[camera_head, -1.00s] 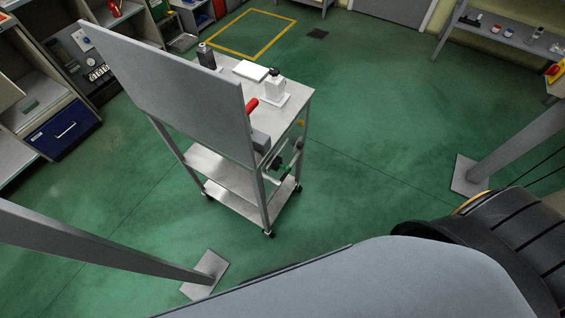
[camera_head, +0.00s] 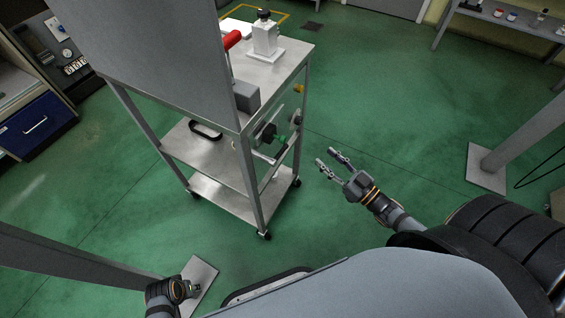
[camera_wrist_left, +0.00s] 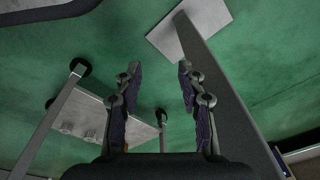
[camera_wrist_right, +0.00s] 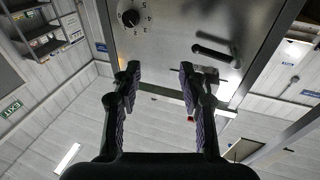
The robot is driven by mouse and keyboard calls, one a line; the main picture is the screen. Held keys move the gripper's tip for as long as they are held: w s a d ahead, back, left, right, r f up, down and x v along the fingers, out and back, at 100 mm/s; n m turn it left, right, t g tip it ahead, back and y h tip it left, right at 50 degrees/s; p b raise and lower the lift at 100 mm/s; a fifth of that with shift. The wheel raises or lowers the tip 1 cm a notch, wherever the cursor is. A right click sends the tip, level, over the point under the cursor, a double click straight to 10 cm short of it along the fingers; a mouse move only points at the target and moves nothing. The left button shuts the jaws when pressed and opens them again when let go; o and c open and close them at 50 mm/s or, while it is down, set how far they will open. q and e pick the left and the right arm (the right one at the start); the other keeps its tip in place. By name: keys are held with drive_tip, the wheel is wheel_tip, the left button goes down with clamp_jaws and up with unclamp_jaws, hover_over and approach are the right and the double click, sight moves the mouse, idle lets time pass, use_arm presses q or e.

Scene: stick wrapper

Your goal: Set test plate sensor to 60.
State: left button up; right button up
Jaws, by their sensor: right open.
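A grey metal cart (camera_head: 275,75) with an upright panel (camera_head: 165,55) stands ahead. Dark knobs (camera_head: 265,133) and a green part are on its right side; their markings are too small to read. My right gripper (camera_head: 327,158) is open and empty, right of the cart and apart from it. The right wrist view shows a numbered dial (camera_wrist_right: 130,18) and a dark handle (camera_wrist_right: 215,54) on a metal plate beyond the open fingers (camera_wrist_right: 158,75). My left gripper (camera_wrist_left: 158,72) is open and empty in its wrist view. I cannot identify the test plate sensor.
A white device (camera_head: 266,40), a red handle (camera_head: 231,40) and a grey box (camera_head: 246,96) are on the cart top. Metal posts stand left (camera_head: 75,262) and right (camera_head: 515,130). Green floor (camera_head: 390,110) is clear right of the cart.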

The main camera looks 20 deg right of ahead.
sight(285, 140)
drive_tip(key=a+r+n+y+b, duration=0.1)
drive_tip(key=a+r+y, duration=0.1)
drive_tip(key=a+r, duration=0.1)
drive_tip(key=a+r+n+y+b, duration=0.1)
drive_tip(key=a+r+y+b, duration=0.1)
drive_tip(key=a+r, duration=0.1)
drive_tip(key=a+r+n+y+b, duration=0.1)
drive_tip(key=a+r+y, duration=0.2)
drive_tip(key=a, duration=0.1)
drive_tip(key=shift+w+a+r+g, duration=0.15)
drive_tip(key=shift+r+g, duration=0.15)
drive_tip(key=b+x, duration=0.2)
drive_tip(key=x, duration=0.2)
drive_tip(key=shift+r, duration=0.1)
use_arm(q)
drive_tip(key=w+d+r+t+h, duration=0.1)
drive_tip(key=d+r, duration=0.2)
drive_tip(key=r, duration=0.4)
drive_tip(key=shift+w+d, duration=0.25)
use_arm(e)
drive_tip(key=shift+w+a+r, duration=0.25)
drive_tip(key=shift+w+a, duration=0.05)
drive_tip(key=shift+w, duration=0.1)
clamp_jaws()
use_arm(q)
drive_tip(key=shift+r, duration=0.1)
